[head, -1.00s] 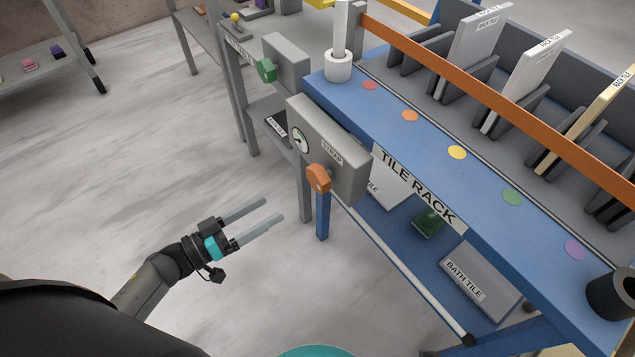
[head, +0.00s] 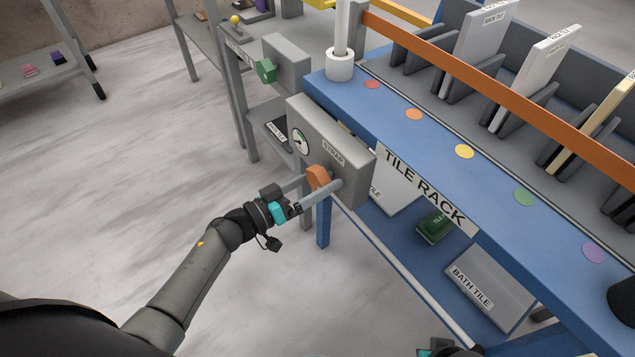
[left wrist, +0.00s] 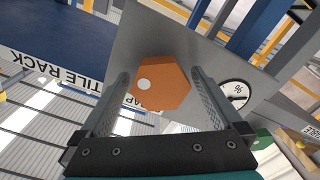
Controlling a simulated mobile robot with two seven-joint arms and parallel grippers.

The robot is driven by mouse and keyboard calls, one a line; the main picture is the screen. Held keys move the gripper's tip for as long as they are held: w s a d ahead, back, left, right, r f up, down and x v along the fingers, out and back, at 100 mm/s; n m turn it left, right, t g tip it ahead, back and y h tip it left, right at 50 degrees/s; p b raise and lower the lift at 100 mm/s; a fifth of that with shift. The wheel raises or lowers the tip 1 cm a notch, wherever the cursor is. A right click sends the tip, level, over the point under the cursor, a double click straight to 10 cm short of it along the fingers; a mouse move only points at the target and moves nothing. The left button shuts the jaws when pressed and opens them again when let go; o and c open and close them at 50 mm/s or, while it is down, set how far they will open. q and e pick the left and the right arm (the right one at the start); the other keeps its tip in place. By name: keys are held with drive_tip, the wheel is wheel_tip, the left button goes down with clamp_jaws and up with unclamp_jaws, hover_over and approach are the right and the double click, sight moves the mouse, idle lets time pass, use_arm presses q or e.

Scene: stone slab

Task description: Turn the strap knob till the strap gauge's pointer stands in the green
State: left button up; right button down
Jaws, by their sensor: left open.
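The orange strap knob (head: 318,178) is on the front of the grey box labelled STRAP (head: 352,167), at the end of the tile rack. It also shows in the left wrist view (left wrist: 165,88), six-sided with a pale dot. My left gripper (head: 322,184) is open, with one finger on each side of the knob. In the left wrist view the fingers (left wrist: 160,78) flank the knob, with a gap apparent at the right one; contact is unclear. The strap gauge (head: 300,142) is left of the knob, also in the wrist view (left wrist: 236,95). Its pointer and green zone are too small to read.
The blue tile rack (head: 490,197) holds upright tiles behind an orange strap (head: 480,80). A bath tile (head: 490,285) lies on its lower shelf. A green knob (head: 265,70) is on another grey box farther back.

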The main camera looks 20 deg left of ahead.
use_arm(q)
drive_tip(key=c, duration=1.3)
